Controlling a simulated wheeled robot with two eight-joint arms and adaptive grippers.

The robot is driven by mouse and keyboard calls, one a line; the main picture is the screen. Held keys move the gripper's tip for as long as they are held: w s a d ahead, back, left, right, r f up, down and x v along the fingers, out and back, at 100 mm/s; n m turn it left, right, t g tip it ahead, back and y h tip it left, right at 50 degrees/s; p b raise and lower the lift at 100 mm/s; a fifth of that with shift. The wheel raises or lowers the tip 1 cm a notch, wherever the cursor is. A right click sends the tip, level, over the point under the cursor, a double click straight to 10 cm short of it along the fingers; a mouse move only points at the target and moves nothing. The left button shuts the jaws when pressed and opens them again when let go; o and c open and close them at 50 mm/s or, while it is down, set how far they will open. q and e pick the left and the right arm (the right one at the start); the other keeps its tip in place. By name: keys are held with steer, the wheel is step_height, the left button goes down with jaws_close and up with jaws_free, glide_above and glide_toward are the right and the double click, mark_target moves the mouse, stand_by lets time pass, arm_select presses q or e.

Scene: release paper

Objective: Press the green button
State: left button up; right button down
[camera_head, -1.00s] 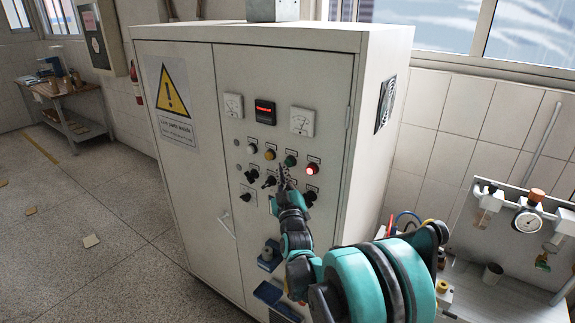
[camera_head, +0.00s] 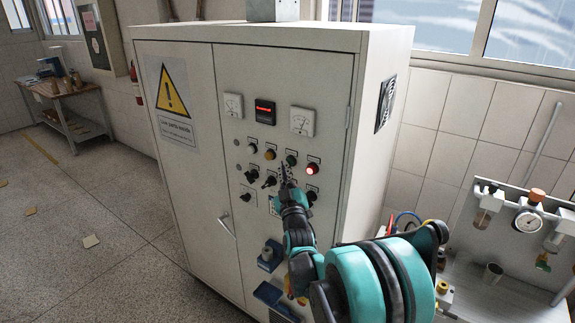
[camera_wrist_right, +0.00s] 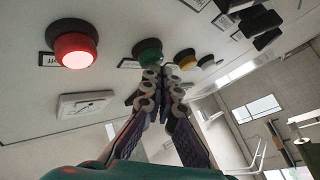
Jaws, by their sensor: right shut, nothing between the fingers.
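The green button (camera_head: 291,160) is on the right door of the grey control cabinet, left of a lit red button (camera_head: 313,168). In the right wrist view the green button (camera_wrist_right: 147,52) shows just beyond my fingertips. My right gripper (camera_head: 286,167) is shut and empty, its tips pointing at the panel just below the green button in the head view. In the right wrist view the shut fingertips (camera_wrist_right: 161,72) overlap the button's lower edge. I cannot tell whether they touch it. My left gripper is not in view.
A yellow button (camera_head: 270,154) and a white button (camera_head: 252,148) sit left of the green one. Black rotary switches (camera_head: 269,181) are close below. Meters (camera_head: 302,121) are above. A bench with a gauge (camera_head: 527,221) stands at the right. The floor at left is mostly open.

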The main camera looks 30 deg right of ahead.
steer(key=shift+d, duration=0.2)
stand_by(0.3)
steer(key=shift+a, duration=0.1)
steer(key=shift+s+a, duration=0.25)
steer(key=shift+a, duration=0.45)
steer(key=shift+s+a, duration=0.35)
steer(key=shift+a, duration=0.45)
steer(key=shift+s+a, duration=0.3)
steer(key=shift+a, duration=0.45)
steer(key=shift+s+a, duration=0.35)
steer(key=shift+a, duration=0.45)
